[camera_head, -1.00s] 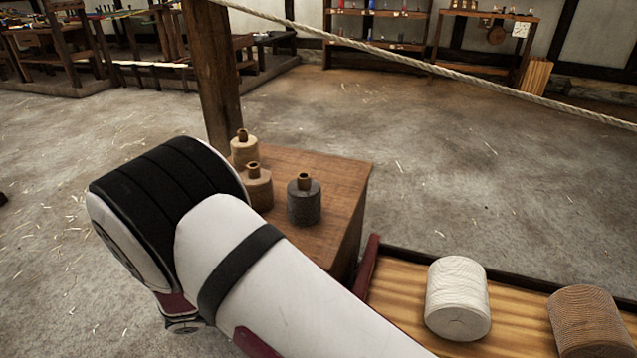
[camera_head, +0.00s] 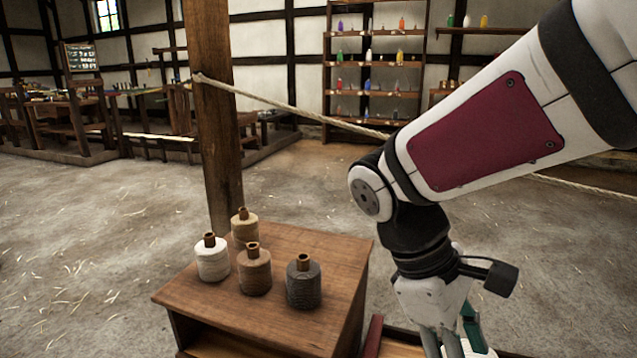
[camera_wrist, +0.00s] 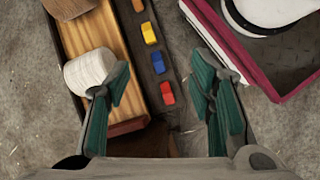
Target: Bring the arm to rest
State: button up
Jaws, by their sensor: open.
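My gripper (camera_wrist: 160,105) is open and empty in the wrist view, its green-padded fingers spread wide apart. It points down over a dark strip with coloured blocks, beside a wooden tray. A white rope spool (camera_wrist: 90,70) lies in that tray, partly behind the left finger. In the head view my arm reaches in from the upper right and bends down. My gripper (camera_head: 455,342) shows at the bottom edge there, with its fingertips cut off by the frame.
A wooden stand (camera_head: 335,280) holds several twine spools, among them a white one (camera_head: 212,260) and a dark one (camera_head: 303,284). A post (camera_head: 213,130) with a rope (camera_head: 290,108) tied to it rises behind. Yellow (camera_wrist: 149,33), blue (camera_wrist: 158,62) and red (camera_wrist: 167,92) blocks lie below my gripper.

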jog(key=s+d+r+m+t+y, duration=0.1)
jog(key=s+m+t+y, duration=0.15)
jog(key=s+m, duration=0.4)
jog(key=s+d+r+m+t+y, duration=0.1)
jog(key=s+r+m+y, duration=0.2)
jog(key=s, duration=0.6)
notch_tip(320, 180, up, 38)
jog(key=t+p, duration=0.3)
jog(key=p, duration=3.5)
jog(key=shift+w+a, duration=0.15)
jog(key=shift+w, duration=0.15)
jog(key=shift+f, duration=0.1)
